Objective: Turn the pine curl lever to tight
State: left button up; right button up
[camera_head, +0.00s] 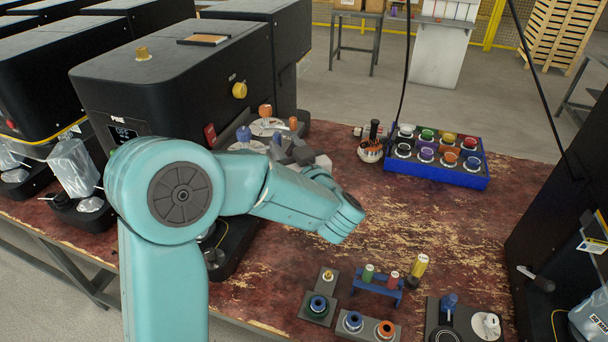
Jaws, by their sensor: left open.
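The black machine marked PINE (117,119) stands at the left, with a lit display on its front. Beside it are white dial plates carrying a blue knob (243,134), a large orange knob (265,110) and a small orange knob (293,123). I cannot tell which of these is the curl lever, nor read its setting. My left gripper (283,148) is open, just in front of the dials and close to the blue knob; contact cannot be made out. My teal left arm hides the machine's lower front. My right gripper is not in view.
A yellow knob (239,90) and a red block (210,134) are on the machine's side. A blue tray (440,176) of coloured rolls sits at the back right. Small fixtures and a blue rack (377,284) stand at the front. The worn red tabletop (440,235) is clear mid-right.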

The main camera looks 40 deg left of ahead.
pick_arm(q)
jog(key=b+v, duration=0.2)
jog(key=v, duration=0.8)
jog(key=shift+o, duration=0.3)
